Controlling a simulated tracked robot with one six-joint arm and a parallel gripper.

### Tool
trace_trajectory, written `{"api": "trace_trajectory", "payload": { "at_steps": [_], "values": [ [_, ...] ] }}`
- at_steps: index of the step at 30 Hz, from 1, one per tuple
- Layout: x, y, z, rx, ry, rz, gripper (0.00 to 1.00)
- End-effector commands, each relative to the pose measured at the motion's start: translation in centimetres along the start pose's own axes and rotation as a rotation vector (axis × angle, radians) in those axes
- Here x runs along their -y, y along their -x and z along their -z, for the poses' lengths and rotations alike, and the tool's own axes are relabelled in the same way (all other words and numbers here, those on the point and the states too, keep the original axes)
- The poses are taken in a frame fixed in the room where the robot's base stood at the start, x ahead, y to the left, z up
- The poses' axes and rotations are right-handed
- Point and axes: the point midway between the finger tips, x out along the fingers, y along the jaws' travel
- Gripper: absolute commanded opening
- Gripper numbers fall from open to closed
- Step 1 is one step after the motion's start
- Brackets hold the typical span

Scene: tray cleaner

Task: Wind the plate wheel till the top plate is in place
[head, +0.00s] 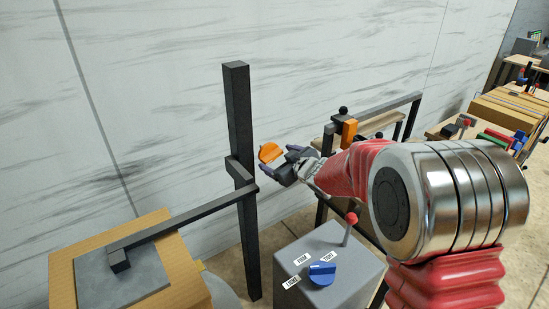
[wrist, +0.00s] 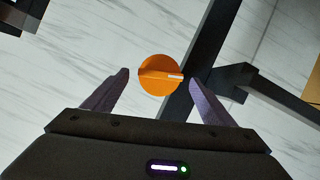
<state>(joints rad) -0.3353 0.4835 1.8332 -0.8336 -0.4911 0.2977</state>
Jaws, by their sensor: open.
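An orange round knob, which looks like the plate wheel (wrist: 160,75), has a raised ridge with a white mark pointing right in the wrist view. In the head view the wheel (head: 270,152) is beside a tall dark post. My gripper (head: 283,163) is open and close to the wheel. In the wrist view its two purple-grey fingers are on either side of the wheel, apart from it. How far the fingertips are from the wheel in depth I cannot tell. A grey plate (head: 90,278) lies on a wooden block at the left; whether it is the top plate I cannot tell.
The dark post (head: 238,110) carries a side arm (head: 190,214) reaching over the grey plate. A grey box (head: 345,268) with a blue knob (head: 321,274), labels and a red-tipped lever (head: 349,225) stands below my arm. A bench with an orange block (head: 349,130) is behind.

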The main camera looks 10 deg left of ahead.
Motion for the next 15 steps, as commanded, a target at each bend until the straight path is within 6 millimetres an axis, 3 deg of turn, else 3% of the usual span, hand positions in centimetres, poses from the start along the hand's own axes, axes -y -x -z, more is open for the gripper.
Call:
{"api": "trace_trajectory", "payload": {
  "at_steps": [15],
  "values": [
    [0.0,7.1,0.0,-0.001,0.0,-0.001,0.78]
  ]
}}
